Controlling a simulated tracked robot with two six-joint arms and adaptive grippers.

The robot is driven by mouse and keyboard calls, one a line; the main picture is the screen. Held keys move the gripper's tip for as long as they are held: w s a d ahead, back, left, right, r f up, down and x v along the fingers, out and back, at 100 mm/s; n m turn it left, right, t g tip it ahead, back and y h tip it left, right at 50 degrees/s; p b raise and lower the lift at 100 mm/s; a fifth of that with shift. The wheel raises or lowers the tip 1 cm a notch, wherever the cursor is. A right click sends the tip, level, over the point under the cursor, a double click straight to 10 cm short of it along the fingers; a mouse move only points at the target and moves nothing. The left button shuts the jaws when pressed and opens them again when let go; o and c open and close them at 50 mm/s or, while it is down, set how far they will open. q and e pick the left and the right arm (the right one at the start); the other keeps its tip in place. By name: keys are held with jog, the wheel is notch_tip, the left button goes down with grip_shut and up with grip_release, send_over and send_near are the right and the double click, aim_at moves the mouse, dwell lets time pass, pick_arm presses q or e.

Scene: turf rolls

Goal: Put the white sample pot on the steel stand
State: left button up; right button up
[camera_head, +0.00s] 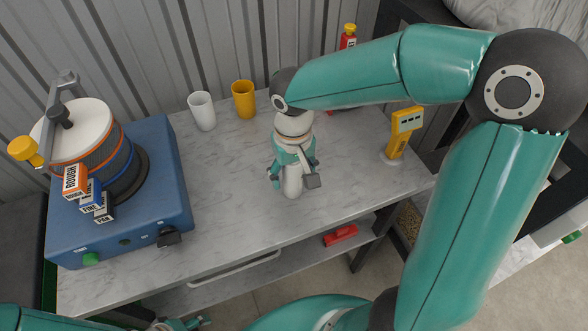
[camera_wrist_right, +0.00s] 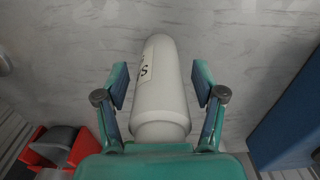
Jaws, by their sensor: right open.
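My right gripper (camera_head: 293,178) points down over the middle of the marble-topped bench. Its fingers are open on either side of a white cylinder, which shows below them (camera_head: 292,188). In the right wrist view the cylinder (camera_wrist_right: 160,95) stands between the open fingers (camera_wrist_right: 160,92), with a gap on each side, and bears a partly visible label. An open white cup (camera_head: 202,111) stands farther back on the left; I cannot tell which white thing is the sample pot. I cannot make out the steel stand. A small part of my left gripper (camera_head: 178,325) shows at the bottom edge.
A blue machine (camera_head: 70,232) with stacked sieves fills the bench's left end. A yellow cup (camera_head: 243,99) stands near the wall. A yellow meter (camera_head: 402,130) and a red bottle (camera_head: 348,40) are on the right. The bench front between machine and gripper is clear.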

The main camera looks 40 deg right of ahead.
jog(key=shift+r, duration=0.15)
notch_tip(320, 180, up, 12)
jog(key=shift+f+p, duration=0.1)
jog(key=shift+p, duration=0.35)
